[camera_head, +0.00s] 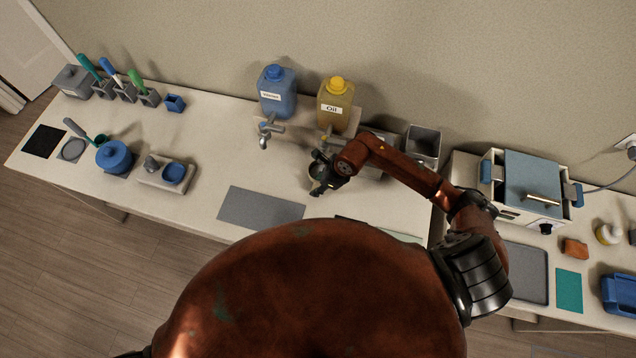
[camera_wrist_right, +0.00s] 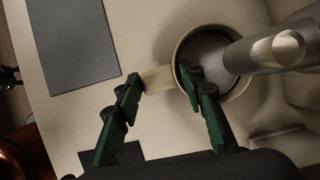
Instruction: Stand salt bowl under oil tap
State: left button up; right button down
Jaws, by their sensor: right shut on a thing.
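The bowl, which I take as the salt bowl, shows in the right wrist view (camera_wrist_right: 180,62) with a pale rim, a grey inside and a pale tab on its left side. My right gripper (camera_head: 318,180) is shut on it, with its green fingers (camera_wrist_right: 165,88) at the tab and rim. A grey metal spout, seemingly the oil tap (camera_wrist_right: 265,52), reaches over the bowl's right part from above. In the head view the yellow oil container (camera_head: 336,105) stands on a shelf just behind the gripper, and my gripper and arm hide the bowl. My left gripper is not in view.
The blue water container (camera_head: 277,95) with its own tap (camera_head: 267,131) stands left of the oil. A grey mat (camera_head: 260,207) lies left of my gripper. A grey square bin (camera_head: 423,142) stands behind my right arm. The table (camera_head: 215,135) left of the taps is bare.

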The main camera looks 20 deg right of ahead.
jog(key=shift+f, duration=0.15)
jog(key=c, duration=1.3)
grip_release()
jog(key=shift+o, duration=0.2)
jog(key=b+v, duration=0.2)
jog(key=v, duration=1)
jog(key=shift+s, duration=0.1)
